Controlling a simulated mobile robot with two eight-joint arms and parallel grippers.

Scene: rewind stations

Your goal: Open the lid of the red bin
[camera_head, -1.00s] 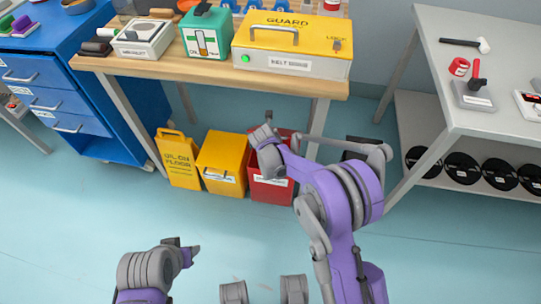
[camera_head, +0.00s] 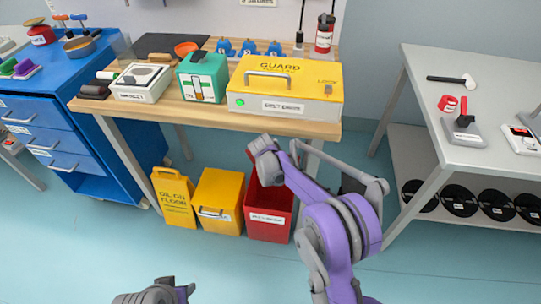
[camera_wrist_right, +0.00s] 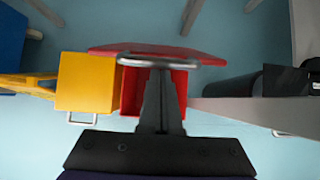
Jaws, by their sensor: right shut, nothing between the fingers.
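The red bin (camera_head: 268,222) stands on the floor in front of the workbench, right of a yellow bin. Its lid is raised: in the right wrist view the lid (camera_wrist_right: 205,53) tilts up at the far side, with a grey handle bar (camera_wrist_right: 118,60) across it. Part of the bin's red inside (camera_wrist_right: 130,92) shows below. My right gripper (camera_wrist_right: 160,80) is shut and empty, over the opening with its fingertips by the lid; contact is unclear. In the head view my right wrist hides its fingers. My left gripper (camera_head: 183,291) is at the bottom edge, its jaws unclear.
A yellow bin (camera_head: 217,200) and a yellow floor sign (camera_head: 173,198) stand left of the red bin. The wooden workbench (camera_head: 160,108) overhangs behind, with its leg close to my right arm. A grey table (camera_head: 415,105) stands at right. The floor in front is clear.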

